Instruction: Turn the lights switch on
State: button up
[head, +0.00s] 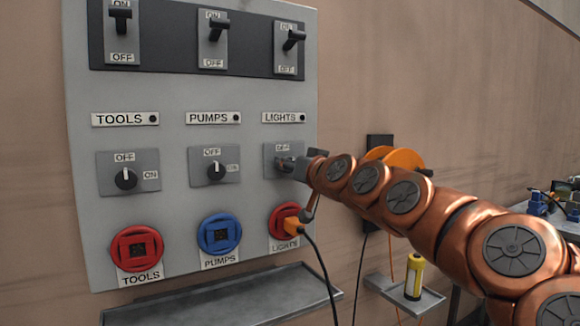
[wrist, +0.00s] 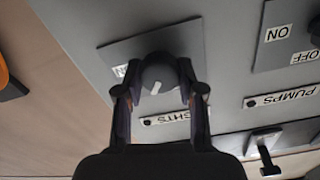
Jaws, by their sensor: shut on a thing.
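The lights switch is a round dark knob with a white mark (wrist: 159,76), on a grey plate (head: 270,159) under the LIGHTS label (head: 284,117). My gripper (wrist: 158,84) is shut on this knob, one finger on each side. In the wrist view the white mark is on the knob's side facing the LIGHTS label. In the head view my gripper (head: 290,165) covers most of the knob, and the OFF label shows just above it. The plate's ON label is hidden in the head view and only partly visible in the wrist view.
The pumps knob (head: 216,172) and tools knob (head: 125,179) are to the left. Lever switches, including the lights lever (head: 293,40), line the top. An orange plug (head: 293,226) with a black cable is in the red lights socket (head: 279,217). A ledge (head: 225,300) juts out below.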

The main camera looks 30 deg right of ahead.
jog(key=m+p, duration=0.1)
jog(key=m, duration=0.4)
jog(key=shift+m+p, duration=0.3)
jog(key=shift+p, duration=0.1)
jog(key=m+p, duration=0.2)
jog(key=m, duration=0.2)
jog(key=shift+m, duration=0.4)
jog(key=shift+f+p, duration=0.1)
jog(key=shift+p, duration=0.2)
jog(key=o, duration=1.2)
jog(key=shift+c, duration=0.2)
jog(key=s, duration=0.7)
jog(key=shift+s+a, duration=0.25)
jog(key=shift+a, duration=0.05)
